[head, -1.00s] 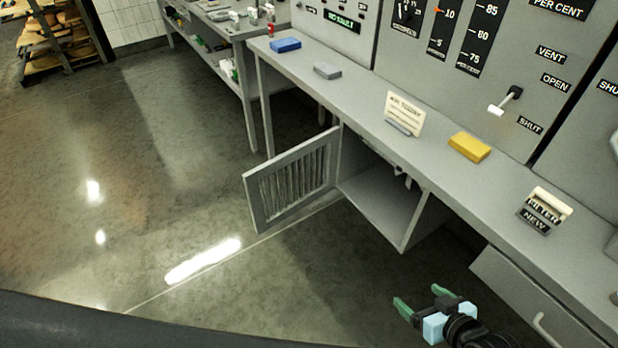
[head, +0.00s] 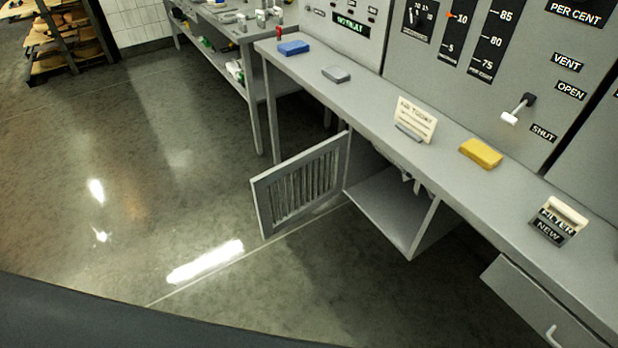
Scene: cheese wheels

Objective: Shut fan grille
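The fan grille (head: 300,184) is a grey slatted door under the bench. It stands swung wide open to the left of its grey box (head: 397,211), hinged at the box's left front edge. The box's front is open and its inside shows, with some small pale parts near the top, too small to tell. Neither of my grippers is in view.
The grey bench (head: 365,100) carries a blue block (head: 293,48), a grey block (head: 336,75), a card (head: 414,120), a yellow block (head: 481,154) and a filter (head: 558,220). A drawer (head: 545,310) is at lower right. The floor (head: 190,200) before the grille is clear.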

